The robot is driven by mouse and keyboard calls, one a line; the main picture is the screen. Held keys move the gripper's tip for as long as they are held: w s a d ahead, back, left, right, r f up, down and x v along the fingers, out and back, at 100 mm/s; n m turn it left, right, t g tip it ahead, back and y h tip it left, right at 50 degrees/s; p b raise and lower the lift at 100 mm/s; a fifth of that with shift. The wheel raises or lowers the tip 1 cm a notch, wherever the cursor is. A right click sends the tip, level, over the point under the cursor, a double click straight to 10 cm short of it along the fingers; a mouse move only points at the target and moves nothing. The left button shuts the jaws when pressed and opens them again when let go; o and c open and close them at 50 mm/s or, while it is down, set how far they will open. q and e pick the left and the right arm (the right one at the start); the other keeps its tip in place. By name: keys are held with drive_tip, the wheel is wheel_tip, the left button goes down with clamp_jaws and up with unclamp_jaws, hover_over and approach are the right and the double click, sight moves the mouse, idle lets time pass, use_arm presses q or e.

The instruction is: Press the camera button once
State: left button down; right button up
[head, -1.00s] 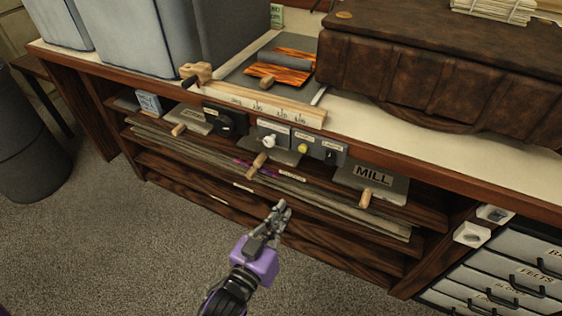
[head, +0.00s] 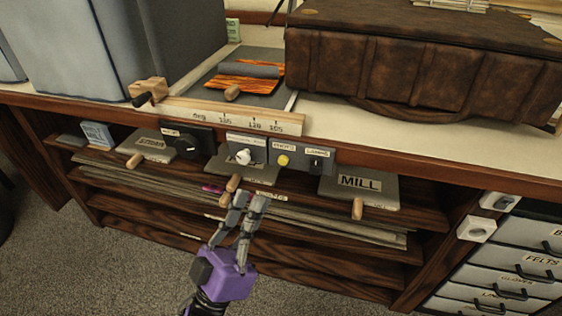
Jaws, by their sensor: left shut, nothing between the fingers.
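A grey control panel (head: 301,156) is fixed under the front edge of the counter. It carries a round yellow button (head: 283,160) and a dark switch (head: 316,163). A white knob (head: 243,157) sits on the panel to their left. The small labels above these controls are too blurred to read surely, so I cannot tell which is the camera's. My left gripper (head: 249,200) is shut and empty, with its fingers pointing up toward the panel. In the picture its tips are below the white knob and below left of the yellow button. My right gripper is not in view.
A black dial (head: 187,141) is left of the white knob. Wooden-handled plates, one marked MILL (head: 360,187), stick out on the shelf under the panel. A brown leather case (head: 420,65) stands on the counter. Labelled drawers (head: 507,262) are at the right.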

sight(283, 161)
use_arm(q)
drive_tip(key=shift+w, duration=0.1)
drive_tip(key=w+d+b, duration=0.2)
drive_tip(key=w+b, duration=0.1)
drive_tip(key=w, duration=0.5)
drive_tip(key=shift+w+d, duration=0.15)
drive_tip(key=shift+d, duration=0.2)
idle(1.2)
drive_tip(key=shift+w+d, duration=0.15)
drive_tip(key=shift+w, duration=0.25)
drive_tip(key=shift+w+d, duration=0.15)
drive_tip(key=shift+w, duration=0.3)
idle(0.5)
drive_tip(key=shift+s, duration=0.15)
idle(0.3)
drive_tip(key=shift+s+a+p, duration=0.3)
drive_tip(key=shift+s+p, duration=0.25)
drive_tip(key=shift+s, duration=0.2)
